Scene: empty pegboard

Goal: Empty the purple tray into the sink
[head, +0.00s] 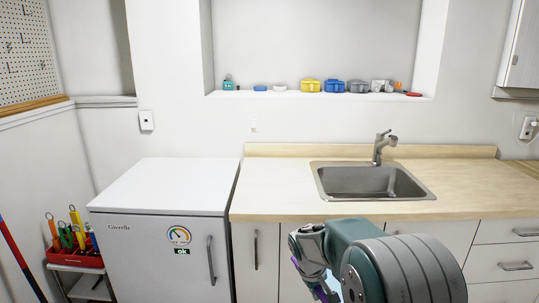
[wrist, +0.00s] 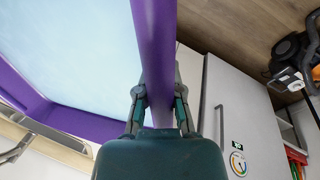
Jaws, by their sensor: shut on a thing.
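The purple tray (wrist: 157,60) fills much of the wrist view, with a pale blue surface (wrist: 75,50) inside its purple rim. I cannot tell whether that surface is its floor or its contents. My gripper (wrist: 160,97) is shut on the rim, one finger on each side. In the head view my gripper (head: 303,262) is low in front of the cabinets, and only a small purple and pale blue part of the tray (head: 321,293) shows beside it. The steel sink (head: 370,183) is set in the counter beyond and above my gripper; its visible basin looks empty.
A faucet (head: 382,147) stands behind the sink. The wooden counter (head: 275,185) is clear on both sides. A white fridge (head: 160,240) stands left of the cabinets. A red toolbox (head: 75,255) is at far left. Small items, including a yellow box (head: 310,86), line the wall ledge.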

